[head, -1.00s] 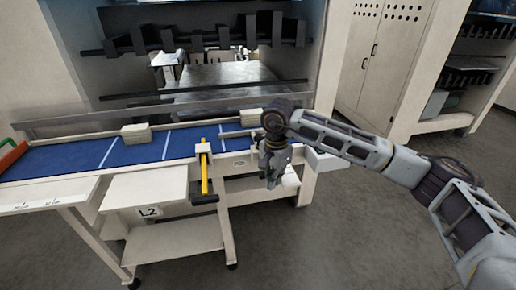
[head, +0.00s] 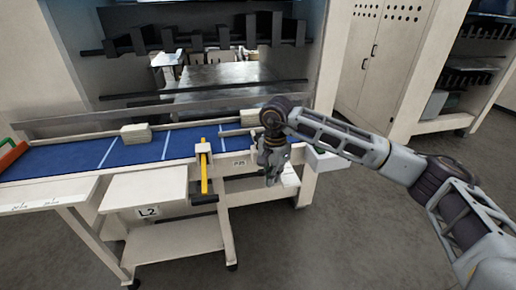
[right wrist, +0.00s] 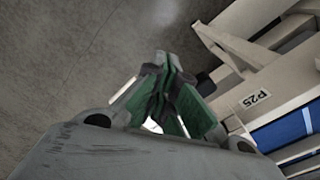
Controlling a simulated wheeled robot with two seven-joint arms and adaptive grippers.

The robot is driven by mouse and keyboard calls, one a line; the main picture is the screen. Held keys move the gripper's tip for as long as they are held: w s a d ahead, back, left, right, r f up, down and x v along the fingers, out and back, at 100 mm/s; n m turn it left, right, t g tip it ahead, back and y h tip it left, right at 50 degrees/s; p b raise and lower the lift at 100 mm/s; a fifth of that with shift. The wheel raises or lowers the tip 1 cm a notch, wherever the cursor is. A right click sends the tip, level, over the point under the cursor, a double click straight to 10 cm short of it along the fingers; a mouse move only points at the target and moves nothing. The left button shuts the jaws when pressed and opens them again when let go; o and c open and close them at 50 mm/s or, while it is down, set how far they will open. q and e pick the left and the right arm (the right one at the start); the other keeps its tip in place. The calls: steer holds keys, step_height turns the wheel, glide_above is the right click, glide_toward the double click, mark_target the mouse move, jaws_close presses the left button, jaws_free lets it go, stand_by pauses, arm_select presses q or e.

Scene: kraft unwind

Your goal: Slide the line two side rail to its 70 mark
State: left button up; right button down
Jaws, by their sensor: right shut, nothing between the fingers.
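The line two bench (head: 148,196) carries an L2 label (head: 148,212) and a blue belt (head: 130,153) crossed by white lines. A cream block (head: 203,148) with a yellow bar (head: 204,174) stands at the belt's front edge. I cannot tell for sure which part is the side rail, and no 70 mark is readable. My right gripper (head: 270,182) points down, apart from the yellow bar and to its right, by the bench's right front. In the right wrist view its green-padded fingers (right wrist: 172,72) are together and empty. My left gripper is not in view.
A pale stack (head: 136,134) sits on the belt, and another (head: 251,117) sits behind my right wrist. A P25 label (right wrist: 257,99) is on the bench front. A black handle (head: 204,199) sticks out below the yellow bar. Open floor lies to the right.

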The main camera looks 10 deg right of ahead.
steer(key=shift+w+a+b, duration=0.1)
steer(key=shift+w+b, duration=0.4)
steer(key=shift+w, duration=1.6)
stand_by(1.4)
steer(key=shift+s, duration=1.05)
stand_by(0.4)
step_height(320, 180, up, 9)
steer(key=p, duration=0.3)
stand_by(1.3)
stand_by(0.5)
